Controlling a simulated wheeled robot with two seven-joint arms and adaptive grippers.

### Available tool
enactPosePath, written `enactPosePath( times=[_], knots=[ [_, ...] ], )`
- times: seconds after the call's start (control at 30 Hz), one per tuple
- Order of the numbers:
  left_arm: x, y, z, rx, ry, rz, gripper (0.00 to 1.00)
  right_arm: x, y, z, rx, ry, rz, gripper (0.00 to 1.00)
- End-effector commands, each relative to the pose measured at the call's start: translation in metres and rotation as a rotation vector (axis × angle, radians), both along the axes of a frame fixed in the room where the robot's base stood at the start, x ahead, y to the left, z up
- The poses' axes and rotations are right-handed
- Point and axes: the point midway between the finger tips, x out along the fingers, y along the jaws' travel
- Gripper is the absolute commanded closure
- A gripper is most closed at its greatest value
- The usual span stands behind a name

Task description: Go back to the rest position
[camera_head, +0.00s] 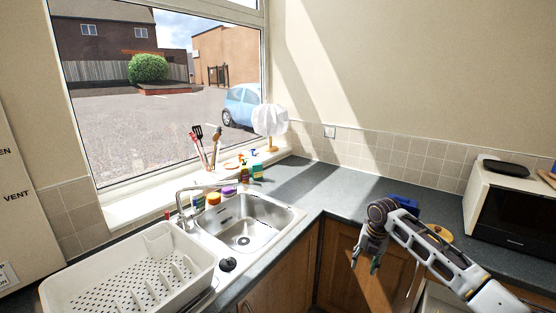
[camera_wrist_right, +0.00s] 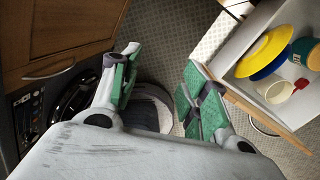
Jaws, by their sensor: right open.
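My right gripper (camera_head: 366,256) hangs at the end of my right arm, in front of the wooden cabinet doors below the counter, to the right of the sink. In the right wrist view my right gripper (camera_wrist_right: 158,88) has its green-padded fingers spread wide apart. Nothing is between them but the floor and a dark rounded shape below. My left gripper and left arm are not in view.
An open drawer (camera_wrist_right: 240,92) beside my right gripper holds a yellow plate (camera_wrist_right: 264,52), a blue item and a cup. The sink (camera_head: 243,226), a white dish rack (camera_head: 60,290) and a microwave (camera_head: 515,215) stand along the counter (camera_head: 345,190).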

Motion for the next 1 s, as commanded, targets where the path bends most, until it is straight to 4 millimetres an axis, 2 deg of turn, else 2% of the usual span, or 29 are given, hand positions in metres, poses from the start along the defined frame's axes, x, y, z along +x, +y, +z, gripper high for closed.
enactPosePath(
  times=[0.03, 0.3, 0.57, 0.77, 1.0],
  knots=[
    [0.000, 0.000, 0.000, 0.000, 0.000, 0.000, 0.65, 0.001, 0.001, -0.019, 0.013, 0.001, -0.060, 0.55],
    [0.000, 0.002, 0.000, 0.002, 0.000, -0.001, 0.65, 0.003, 0.002, -0.103, 0.073, -0.020, -0.393, 0.55],
    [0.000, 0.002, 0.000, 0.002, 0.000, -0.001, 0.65, -0.012, -0.001, -0.189, 0.122, -0.028, -0.708, 0.55],
    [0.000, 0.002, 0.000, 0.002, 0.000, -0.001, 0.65, -0.036, -0.005, -0.256, 0.154, -0.028, -0.944, 0.55],
    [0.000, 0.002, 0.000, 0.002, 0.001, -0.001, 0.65, -0.081, -0.009, -0.335, 0.184, -0.022, -1.216, 0.55]
  ],
)
